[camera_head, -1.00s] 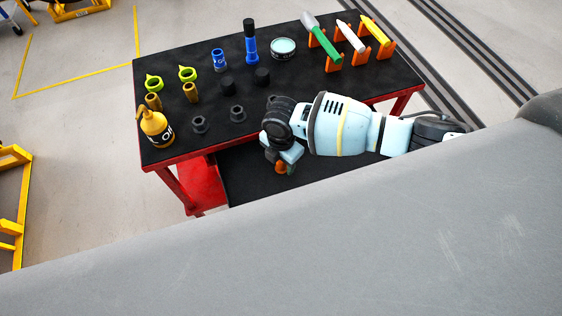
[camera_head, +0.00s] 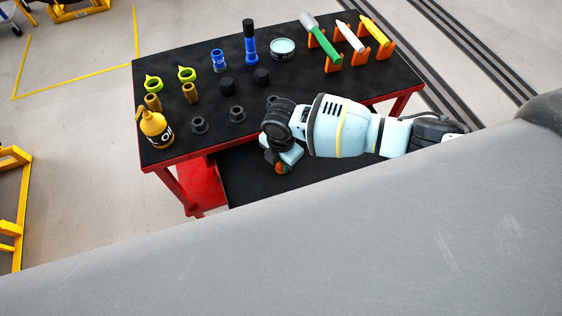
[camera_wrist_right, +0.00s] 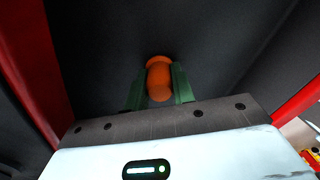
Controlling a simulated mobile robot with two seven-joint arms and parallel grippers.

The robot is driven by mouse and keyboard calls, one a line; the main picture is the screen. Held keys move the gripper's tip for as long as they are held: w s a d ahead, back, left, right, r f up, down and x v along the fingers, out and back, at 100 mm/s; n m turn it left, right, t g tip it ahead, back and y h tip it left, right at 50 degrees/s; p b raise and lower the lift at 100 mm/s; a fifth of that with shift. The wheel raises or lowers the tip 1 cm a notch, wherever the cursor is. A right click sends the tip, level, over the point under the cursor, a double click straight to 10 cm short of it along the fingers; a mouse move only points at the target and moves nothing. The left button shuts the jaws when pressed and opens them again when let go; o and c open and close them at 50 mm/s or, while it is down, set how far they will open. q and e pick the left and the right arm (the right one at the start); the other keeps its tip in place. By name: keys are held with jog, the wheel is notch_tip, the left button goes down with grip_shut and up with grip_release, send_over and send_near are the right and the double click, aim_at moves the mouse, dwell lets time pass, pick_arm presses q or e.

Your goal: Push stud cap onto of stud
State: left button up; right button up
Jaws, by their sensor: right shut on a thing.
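My right gripper (camera_head: 281,168) is at the front edge of the cart, low beside the lower shelf. In the right wrist view its two green fingers (camera_wrist_right: 159,88) are closed on an orange rounded piece, the stud cap (camera_wrist_right: 159,80). The cap lies between the fingers and its rounded end sticks out past them. In the head view only a small orange patch of it shows, below the wrist. I cannot make out a stud in either view. My left gripper is in neither view.
The cart's black top (camera_head: 205,136) holds a yellow oil can (camera_head: 155,128), several dark sockets, green rings, blue bottles, a round tin (camera_head: 283,48) and tools on orange holders. My right arm crosses its front edge. The red frame (camera_wrist_right: 38,70) flanks the gripper in the wrist view.

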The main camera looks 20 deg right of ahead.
notch_tip(320, 180, up, 10)
jog(key=shift+f+p, duration=0.15)
jog(key=shift+p, duration=0.35)
